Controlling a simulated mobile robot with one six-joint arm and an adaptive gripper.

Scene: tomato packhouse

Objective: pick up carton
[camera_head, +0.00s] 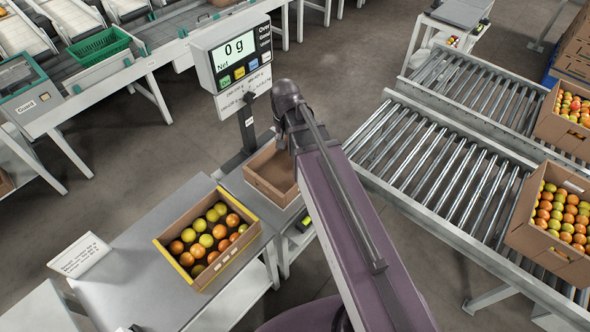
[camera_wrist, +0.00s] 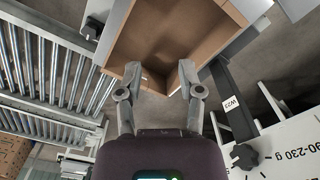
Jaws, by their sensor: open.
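An empty, open brown carton (camera_head: 262,188) stands on the weighing bench below the scale display, partly hidden by my arm. In the wrist view the carton (camera_wrist: 207,48) fills the upper middle, with its open inside facing the camera. My gripper (camera_wrist: 160,76) is open, with its two fingers spread at the carton's near edge. Nothing is seen held between the fingers. I cannot tell whether the fingertips touch the cardboard. In the head view the fingers are hidden behind my arm.
The scale display (camera_head: 235,55) reads 0 g on its post close beside the carton. A carton of tomatoes (camera_head: 225,273) stands on the table to the left. Roller conveyors (camera_head: 440,150) with filled cartons (camera_head: 548,245) lie to the right. Open floor lies behind.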

